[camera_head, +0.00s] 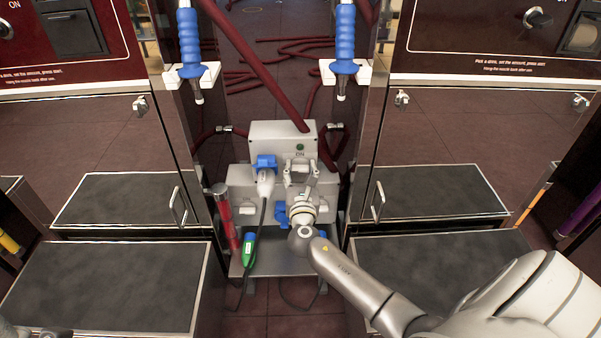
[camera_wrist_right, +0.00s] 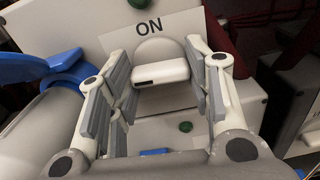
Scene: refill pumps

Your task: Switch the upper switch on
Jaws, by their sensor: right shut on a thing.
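In the head view, my right gripper (camera_head: 299,172) is at the front of this box, below a green round light (camera_head: 300,147). In the right wrist view, the fingers of my right gripper (camera_wrist_right: 163,82) stand on both sides of the switch and are shut on it. My gripper hides part of the lower box.
A grey plug with a blue cover (camera_head: 265,172) and black cable sits left of my gripper. A red cylinder (camera_head: 222,215) stands farther left. Blue-handled nozzles (camera_head: 345,32) hang above, with dark red hoses behind. Dark-topped steps (camera_head: 110,290) flank the boxes.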

